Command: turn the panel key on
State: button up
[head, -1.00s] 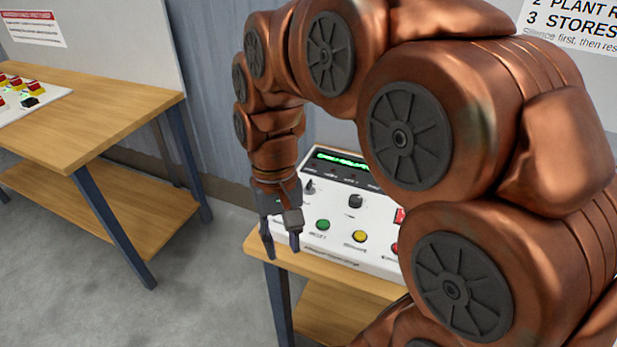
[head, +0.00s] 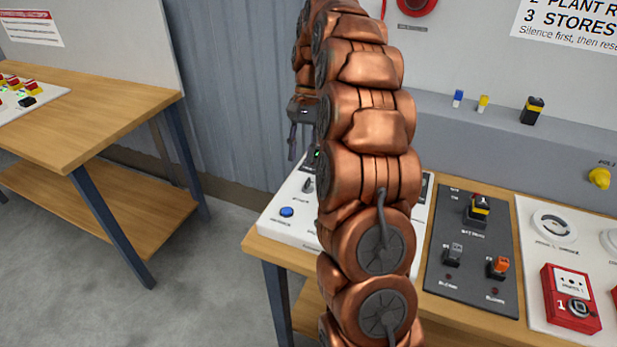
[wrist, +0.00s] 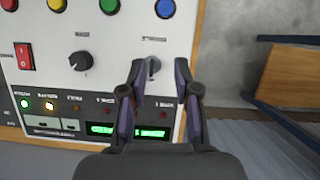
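The white control panel (head: 290,230) stands on the wooden table, partly hidden by my arm in the head view; it also shows in the wrist view (wrist: 85,90). The small grey key switch (wrist: 153,67) sits near the panel's edge, below the blue button in the wrist view; it also shows in the head view (head: 308,184). My gripper (wrist: 159,62) is open and empty. Its fingertips frame the key switch in the wrist view, with the key closer to the left finger. In the head view my gripper (head: 297,150) hangs above the panel's far left side. Contact cannot be seen.
A black knob (wrist: 79,60), a red rocker switch (wrist: 24,56) and several coloured buttons including a blue one (wrist: 165,9) surround the key. A lit green display (wrist: 127,132) lies below. A dark switch board (head: 470,260) stands right of the panel.

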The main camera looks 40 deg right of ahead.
jog(key=m, duration=0.1)
send_near(308, 179)
jog(key=f, duration=0.2)
jog(key=shift+s+a+f+y+p, duration=0.15)
jog(key=shift+s+a+f+p, duration=0.1)
jog(key=shift+f, duration=0.2)
jog(key=shift+s+a+f+y+p, duration=0.15)
jog(key=shift+s+a+f, duration=0.1)
jog(key=shift+f, duration=0.15)
jog(key=shift+p+x, duration=0.65)
jog(key=shift+x, duration=2.1)
jog(key=shift+d, duration=0.1)
grip_shut()
